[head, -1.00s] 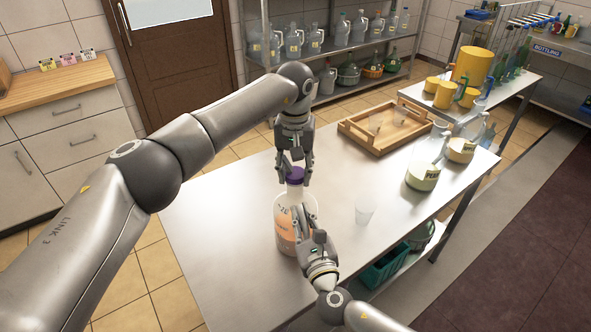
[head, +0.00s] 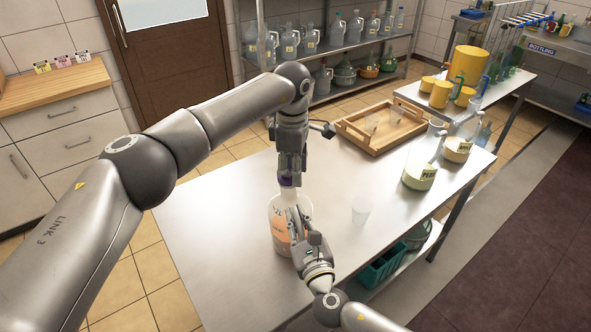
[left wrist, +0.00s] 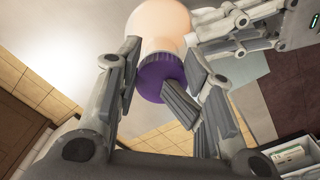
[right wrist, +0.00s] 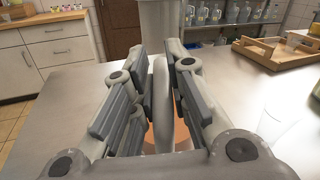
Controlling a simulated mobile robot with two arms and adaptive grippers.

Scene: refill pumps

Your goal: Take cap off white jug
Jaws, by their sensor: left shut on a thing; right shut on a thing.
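The white jug (head: 277,236) stands on the steel table with an orange label. Its purple cap (head: 285,183) is on its neck and also shows in the left wrist view (left wrist: 158,77). My left gripper (head: 289,174) comes from above and is shut on the cap, with fingers on either side of it (left wrist: 162,88). My right gripper (head: 297,218) is low at the jug's near side. In the right wrist view its fingers (right wrist: 162,80) are shut on the jug's pale handle (right wrist: 163,105). My fingers hide part of the cap and jug.
A clear cup (head: 361,209) stands right of the jug. A wooden tray (head: 349,131) lies at the back of the table. A labelled jug (head: 420,176) and another jug (head: 457,150) stand at the right. The table's left part is clear.

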